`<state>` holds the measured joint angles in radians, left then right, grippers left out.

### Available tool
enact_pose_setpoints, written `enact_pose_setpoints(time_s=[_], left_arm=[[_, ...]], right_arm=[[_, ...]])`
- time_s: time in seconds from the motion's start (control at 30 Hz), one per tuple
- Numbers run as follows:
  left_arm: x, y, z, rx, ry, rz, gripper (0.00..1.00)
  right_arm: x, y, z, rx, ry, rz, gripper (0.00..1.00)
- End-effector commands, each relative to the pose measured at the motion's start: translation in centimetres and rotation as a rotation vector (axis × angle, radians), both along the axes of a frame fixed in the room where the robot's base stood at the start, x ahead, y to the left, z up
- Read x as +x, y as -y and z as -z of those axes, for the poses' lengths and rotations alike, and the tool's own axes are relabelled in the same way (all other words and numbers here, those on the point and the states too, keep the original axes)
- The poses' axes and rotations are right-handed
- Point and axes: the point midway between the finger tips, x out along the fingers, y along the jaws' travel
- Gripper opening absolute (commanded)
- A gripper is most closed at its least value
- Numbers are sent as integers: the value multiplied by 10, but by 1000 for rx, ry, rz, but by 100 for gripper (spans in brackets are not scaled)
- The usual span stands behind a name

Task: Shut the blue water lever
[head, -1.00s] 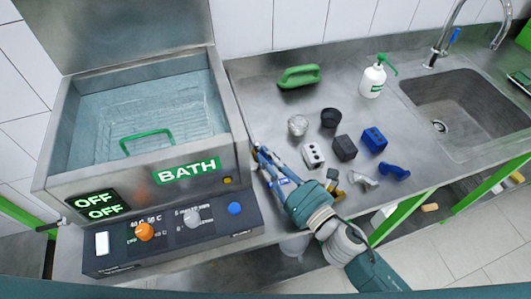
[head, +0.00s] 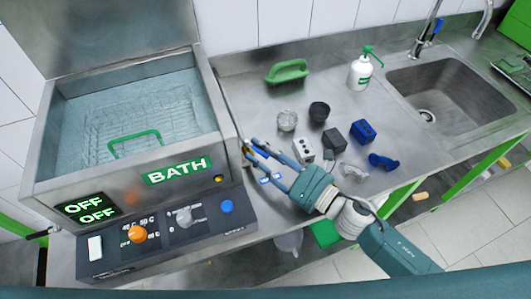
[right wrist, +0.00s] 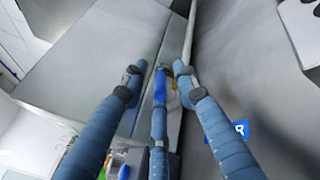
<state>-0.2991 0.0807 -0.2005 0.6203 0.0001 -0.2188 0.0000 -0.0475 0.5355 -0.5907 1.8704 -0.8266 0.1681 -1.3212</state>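A small blue lever (right wrist: 160,86) with a brass-coloured part (right wrist: 173,98) beside it shows between the fingers in the right wrist view. It lies beside the right side of the bath (head: 216,160); in the head view the fingers mostly hide it. My right gripper (head: 252,152) reaches in from the lower right, with its fingertips close to the bath's side wall. In the right wrist view its fingers (right wrist: 160,92) are spread apart around the lever. I cannot tell whether any finger touches it. My left gripper is not in view.
A blue tap lever (head: 437,26) sits by the sink (head: 470,95). Cups, small blocks and a blue elbow pipe (head: 384,162) stand right of my gripper. The bath control panel (head: 160,235) is at front left.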

Motion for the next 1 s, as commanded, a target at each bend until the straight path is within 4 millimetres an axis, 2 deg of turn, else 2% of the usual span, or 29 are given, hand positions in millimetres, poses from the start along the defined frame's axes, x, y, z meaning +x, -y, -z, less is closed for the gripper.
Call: enact_pose_setpoints(time_s=[0.17,0.6,0.8,1.0], left_arm=[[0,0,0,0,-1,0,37],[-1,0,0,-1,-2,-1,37],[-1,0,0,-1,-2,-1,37],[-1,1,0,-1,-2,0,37]], right_arm=[[-12,13,2,0,-3,2,29],[-71,76,1,-1,-4,1,29],[-81,86,0,0,0,-1,29],[-82,87,0,0,1,-1,29]])
